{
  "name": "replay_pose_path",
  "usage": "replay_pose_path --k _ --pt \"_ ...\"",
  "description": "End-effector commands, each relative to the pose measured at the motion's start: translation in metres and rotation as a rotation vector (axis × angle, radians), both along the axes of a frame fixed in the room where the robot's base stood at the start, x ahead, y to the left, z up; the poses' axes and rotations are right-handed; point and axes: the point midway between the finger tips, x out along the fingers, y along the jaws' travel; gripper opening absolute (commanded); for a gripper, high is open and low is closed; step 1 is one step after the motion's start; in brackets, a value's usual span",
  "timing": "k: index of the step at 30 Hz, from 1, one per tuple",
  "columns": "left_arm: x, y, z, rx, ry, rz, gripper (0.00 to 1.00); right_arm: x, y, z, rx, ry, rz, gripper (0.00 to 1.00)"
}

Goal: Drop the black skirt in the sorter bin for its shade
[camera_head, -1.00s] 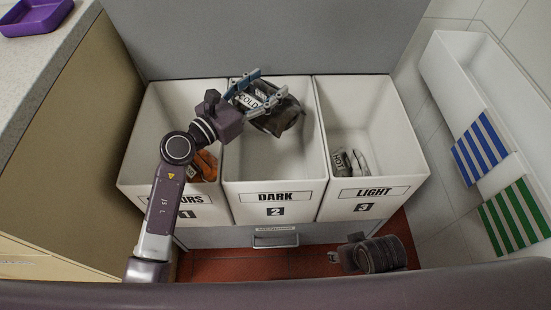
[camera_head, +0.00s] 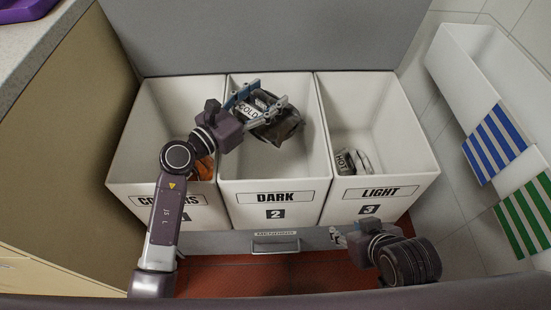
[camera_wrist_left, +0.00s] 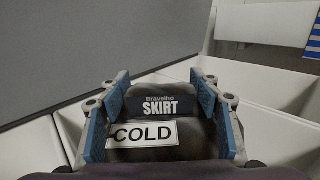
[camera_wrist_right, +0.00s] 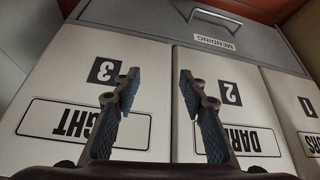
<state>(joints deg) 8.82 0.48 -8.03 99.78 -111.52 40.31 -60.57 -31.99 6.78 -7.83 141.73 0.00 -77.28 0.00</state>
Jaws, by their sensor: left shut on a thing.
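The black skirt (camera_head: 287,127) hangs from my left gripper (camera_head: 259,103), inside or just over the open top of the middle bin, DARK 2 (camera_head: 240,213). The left wrist view shows the fingers shut on its dark band, marked SKIRT (camera_wrist_left: 160,106), with a white COLD tag (camera_wrist_left: 145,134) below. Whether the skirt touches the bin is unclear. My right gripper (camera_head: 338,238) is low in front of the bins; the right wrist view shows its fingers (camera_wrist_right: 158,82) apart and empty, facing the bin fronts.
The COLOURS 1 bin (camera_head: 125,160) on the left holds orange cloth (camera_head: 203,170). The LIGHT 3 bin (camera_head: 400,197) on the right holds pale cloth with a HOT tag (camera_head: 341,160). A grey MENDING drawer (camera_head: 277,246) lies below. A white trough (camera_head: 460,55) with striped cloths stands at right.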

Motion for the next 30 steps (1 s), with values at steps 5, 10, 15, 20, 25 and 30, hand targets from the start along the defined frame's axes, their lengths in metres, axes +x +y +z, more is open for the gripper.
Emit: replay_pose_path --k 5,10,15,20,25,30 --pt "0.0001 0.0001 -0.0024 -0.002 -0.002 0.001 0.11 0.0110 0.0038 0.0030 0.011 -0.048 0.004 0.39" --pt "0.0001 0.0001 -0.0026 -0.002 -0.002 0.001 0.11 0.0138 0.0047 0.0046 0.013 -0.059 0.005 0.39" --pt "0.0002 0.0001 -0.0025 -0.002 -0.002 0.001 0.11 0.0139 0.0047 0.0047 0.013 -0.059 0.005 0.39" --pt "0.0002 0.0001 -0.0026 -0.001 -0.001 0.001 0.73 0.0138 0.0045 0.0046 0.013 -0.059 0.005 0.39" --pt "0.0001 0.0000 -0.0031 -0.001 -0.001 0.001 0.78 0.0137 0.0044 0.0046 0.012 -0.060 0.005 0.39" --pt "-0.0006 0.0007 -0.0047 0.001 0.001 0.000 0.78 0.0137 0.0044 0.0043 0.013 -0.059 0.004 0.39"
